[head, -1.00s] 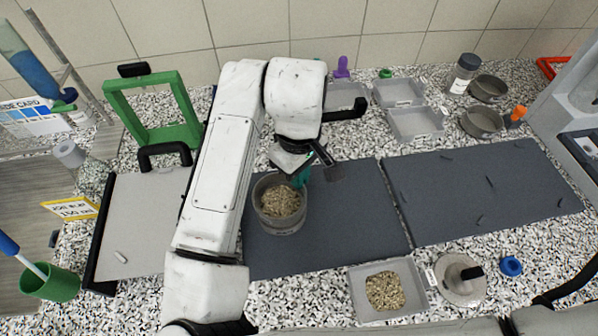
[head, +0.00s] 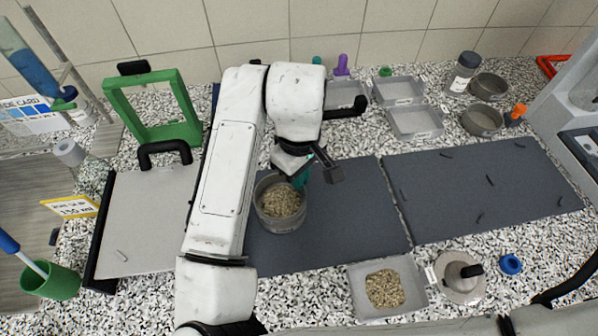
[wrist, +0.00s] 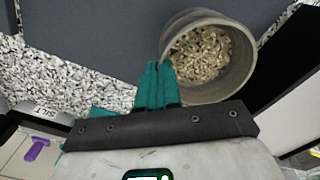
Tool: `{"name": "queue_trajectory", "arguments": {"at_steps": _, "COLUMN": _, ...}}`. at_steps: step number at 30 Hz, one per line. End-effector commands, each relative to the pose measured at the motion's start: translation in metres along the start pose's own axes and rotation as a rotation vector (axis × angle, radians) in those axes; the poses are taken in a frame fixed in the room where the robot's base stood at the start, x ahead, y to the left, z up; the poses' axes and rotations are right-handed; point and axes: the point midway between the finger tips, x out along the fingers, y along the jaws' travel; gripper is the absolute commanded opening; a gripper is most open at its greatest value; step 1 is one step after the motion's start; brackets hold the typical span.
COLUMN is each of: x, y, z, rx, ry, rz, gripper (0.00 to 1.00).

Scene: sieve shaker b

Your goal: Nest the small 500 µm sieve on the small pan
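A round grey vessel (head: 281,222) with pale grain in it stands upright at the left mat; I cannot read a label on it or tell whether it is the 500 µm sieve or the pan. My gripper (head: 301,178) is at its far right rim. In the wrist view the teal fingers (wrist: 157,82) are close together at the wall of the vessel (wrist: 246,62) and look shut on it. Two empty round grey vessels stand at the back right, one farther back (head: 489,85) and one nearer (head: 482,121); which is the small pan is unclear.
Shallow grey trays (head: 415,122) stand behind the mats, and a tray of grain (head: 352,292) stands at the front beside a round metal lid (head: 460,290). The right dark mat (head: 480,190) holds only small dark strips. A green frame (head: 153,133) stands at the left.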

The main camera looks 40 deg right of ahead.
Motion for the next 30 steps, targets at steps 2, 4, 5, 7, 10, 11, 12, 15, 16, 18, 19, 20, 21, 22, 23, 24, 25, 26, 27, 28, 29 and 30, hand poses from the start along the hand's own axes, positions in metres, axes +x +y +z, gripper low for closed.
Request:
{"name": "queue_trajectory", "arguments": {"at_steps": 2, "x": 0.0008, "y": -0.0002, "z": -0.0002, "rx": -0.001, "ry": 0.000, "rz": 0.000, "gripper": 0.00}}
{"name": "queue_trajectory", "arguments": {"at_steps": 4, "x": 0.0009, "y": -0.0003, "z": -0.0003, "rx": -0.001, "ry": 0.001, "rz": -0.001, "gripper": 0.00}}
{"name": "queue_trajectory", "arguments": {"at_steps": 5, "x": 0.0009, "y": -0.0003, "z": -0.0003, "rx": -0.001, "ry": 0.001, "rz": -0.001, "gripper": 0.00}}
{"name": "queue_trajectory", "arguments": {"at_steps": 7, "x": 0.0009, "y": -0.0003, "z": -0.0002, "rx": -0.001, "ry": 0.001, "rz": -0.001, "gripper": 0.00}}
{"name": "queue_trajectory", "arguments": {"at_steps": 10, "x": 0.0009, "y": -0.0003, "z": -0.0002, "rx": -0.001, "ry": 0.000, "rz": -0.001, "gripper": 0.00}}
{"name": "queue_trajectory", "arguments": {"at_steps": 11, "x": 0.0009, "y": -0.0003, "z": -0.0002, "rx": -0.001, "ry": 0.000, "rz": -0.001, "gripper": 0.04}}
{"name": "queue_trajectory", "arguments": {"at_steps": 12, "x": 0.0008, "y": -0.0003, "z": -0.0002, "rx": -0.001, "ry": 0.000, "rz": -0.001, "gripper": 0.08}}
{"name": "queue_trajectory", "arguments": {"at_steps": 15, "x": 0.0009, "y": -0.0002, "z": -0.0001, "rx": -0.001, "ry": 0.000, "rz": -0.001, "gripper": 0.18}}
{"name": "queue_trajectory", "arguments": {"at_steps": 16, "x": 0.0009, "y": -0.0002, "z": -0.0001, "rx": -0.001, "ry": 0.000, "rz": -0.001, "gripper": 0.21}}
{"name": "queue_trajectory", "arguments": {"at_steps": 18, "x": 0.0009, "y": -0.0002, "z": -0.0001, "rx": -0.001, "ry": 0.000, "rz": -0.001, "gripper": 0.28}}
{"name": "queue_trajectory", "arguments": {"at_steps": 19, "x": 0.0009, "y": -0.0002, "z": -0.0001, "rx": -0.001, "ry": 0.000, "rz": -0.001, "gripper": 0.30}}
{"name": "queue_trajectory", "arguments": {"at_steps": 20, "x": 0.0009, "y": -0.0002, "z": -0.0001, "rx": -0.001, "ry": 0.000, "rz": -0.001, "gripper": 0.33}}
{"name": "queue_trajectory", "arguments": {"at_steps": 21, "x": 0.0009, "y": -0.0002, "z": -0.0001, "rx": -0.001, "ry": 0.000, "rz": -0.001, "gripper": 0.33}}
{"name": "queue_trajectory", "arguments": {"at_steps": 22, "x": 0.0009, "y": -0.0002, "z": 0.0000, "rx": 0.000, "ry": 0.000, "rz": -0.001, "gripper": 0.33}}
{"name": "queue_trajectory", "arguments": {"at_steps": 23, "x": 0.0009, "y": -0.0002, "z": 0.0000, "rx": 0.000, "ry": 0.000, "rz": -0.001, "gripper": 0.33}}
{"name": "queue_trajectory", "arguments": {"at_steps": 24, "x": 0.0009, "y": -0.0002, "z": 0.0000, "rx": -0.001, "ry": 0.000, "rz": -0.001, "gripper": 0.33}}
{"name": "queue_trajectory", "arguments": {"at_steps": 25, "x": 0.0009, "y": -0.0002, "z": 0.0000, "rx": -0.001, "ry": 0.000, "rz": -0.001, "gripper": 0.33}}
{"name": "queue_trajectory", "arguments": {"at_steps": 26, "x": 0.0010, "y": -0.0002, "z": 0.0000, "rx": -0.001, "ry": 0.000, "rz": -0.001, "gripper": 0.33}}
{"name": "queue_trajectory", "arguments": {"at_steps": 27, "x": 0.0007, "y": -0.0001, "z": 0.0000, "rx": 0.000, "ry": 0.000, "rz": -0.001, "gripper": 0.33}}
{"name": "queue_trajectory", "arguments": {"at_steps": 28, "x": 0.0000, "y": -0.0001, "z": 0.0000, "rx": -0.001, "ry": 0.000, "rz": -0.001, "gripper": 0.33}}
{"name": "queue_trajectory", "arguments": {"at_steps": 29, "x": -0.0009, "y": -0.0001, "z": 0.0000, "rx": -0.001, "ry": 0.000, "rz": -0.001, "gripper": 0.33}}
{"name": "queue_trajectory", "arguments": {"at_steps": 30, "x": -0.0027, "y": -0.0001, "z": 0.0000, "rx": -0.001, "ry": 0.000, "rz": 0.000, "gripper": 0.33}}
